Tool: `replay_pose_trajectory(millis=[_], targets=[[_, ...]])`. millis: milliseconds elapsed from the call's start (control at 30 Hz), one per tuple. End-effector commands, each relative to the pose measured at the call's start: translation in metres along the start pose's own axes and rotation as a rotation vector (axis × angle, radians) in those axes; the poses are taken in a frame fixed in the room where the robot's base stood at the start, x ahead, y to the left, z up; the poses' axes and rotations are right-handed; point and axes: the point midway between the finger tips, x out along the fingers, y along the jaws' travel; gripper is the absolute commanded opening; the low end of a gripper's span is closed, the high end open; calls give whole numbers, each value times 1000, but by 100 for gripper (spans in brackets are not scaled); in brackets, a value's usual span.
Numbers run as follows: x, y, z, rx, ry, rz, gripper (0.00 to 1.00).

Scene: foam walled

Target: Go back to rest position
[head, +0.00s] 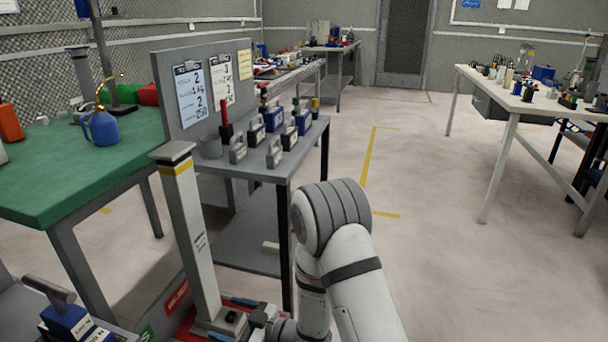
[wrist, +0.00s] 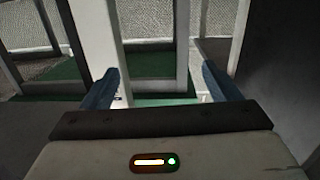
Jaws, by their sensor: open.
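My gripper (wrist: 163,80) shows in the wrist view with its two blue fingers spread wide apart. Nothing lies between the fingertips, so it is open and empty. Beyond it are a pale upright post, a green surface and mesh panels. In the head view my grey arm is folded at the lower middle, with its rounded elbow in front of the grey bench. My gripper cannot be made out in the head view.
A grey bench (head: 258,172) with several handled weights stands close left of my arm. A green table (head: 60,185) with a blue oil can (head: 102,128) is at the left. A white table (head: 490,88) stands at the right. The middle floor (head: 420,250) is clear.

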Motion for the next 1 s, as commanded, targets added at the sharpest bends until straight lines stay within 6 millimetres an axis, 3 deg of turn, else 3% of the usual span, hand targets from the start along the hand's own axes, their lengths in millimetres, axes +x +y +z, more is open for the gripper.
replay_pose_trajectory(millis=[267,467,567,733,867,1000], targets=[[-16,41,-46,-55,-152,126,84],[-45,82,-94,-80,-308,270,84],[-74,108,-133,-76,-418,382,84],[-148,140,-209,-1,-629,608,84],[-211,142,-264,112,-771,762,84],[-276,121,-322,274,-898,898,84]])
